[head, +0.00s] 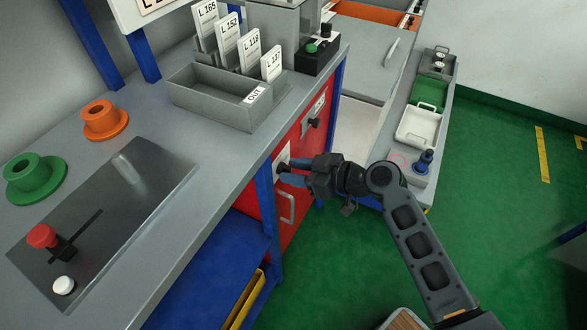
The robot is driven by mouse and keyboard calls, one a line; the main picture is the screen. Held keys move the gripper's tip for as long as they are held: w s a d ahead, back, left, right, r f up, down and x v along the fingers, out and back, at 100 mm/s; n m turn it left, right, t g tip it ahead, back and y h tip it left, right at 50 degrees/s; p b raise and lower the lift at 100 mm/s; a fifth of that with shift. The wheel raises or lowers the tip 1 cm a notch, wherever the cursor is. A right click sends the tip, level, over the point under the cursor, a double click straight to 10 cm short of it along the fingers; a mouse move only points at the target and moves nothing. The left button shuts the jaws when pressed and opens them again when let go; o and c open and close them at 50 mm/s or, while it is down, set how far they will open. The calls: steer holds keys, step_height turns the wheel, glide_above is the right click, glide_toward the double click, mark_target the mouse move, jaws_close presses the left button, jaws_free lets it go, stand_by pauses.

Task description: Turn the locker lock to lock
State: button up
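The red locker (271,195) is set under the grey bench, its door facing right. A pale lock plate (282,157) is on the door, above a pale pull handle (287,208). My gripper (287,170) reaches in from the right, and its fingertips are at the dark lock knob on this plate. The fingers cover much of the knob, so its turned position is hidden. The view is too small to tell whether the fingers are closed on the knob or only around it.
A second red door with a dark knob (313,122) is farther back. A blue bench leg (265,200) stands just left of my gripper. A grey side counter (405,150) with trays is to the right. Green floor (500,230) is clear at right.

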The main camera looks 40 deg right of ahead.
steer(key=shift+w+a+f, duration=0.1)
steer(key=shift+w+f, duration=0.05)
steer(key=shift+w, duration=0.15)
steer(key=shift+c, duration=0.4)
steer(key=c, duration=0.6)
steer(key=shift+w+d+f+m+y+b, duration=0.15)
steer(key=shift+m+y+b, duration=0.35)
steer(key=shift+m+y, duration=1.25)
steer(key=shift+s+d+f+m+y+b, duration=0.15)
steer(key=shift+m+y+b, duration=0.5)
steer(key=shift+m, duration=2.05)
steer(key=shift+w+d+f+m+y+b, duration=0.1)
steer(key=shift+w+f+m+y+b, duration=0.15)
steer(key=shift+m+y, duration=1.6)
steer(key=shift+s+m+h, duration=0.1)
steer(key=shift+m+h, duration=0.35)
steer(key=shift+m, duration=0.05)
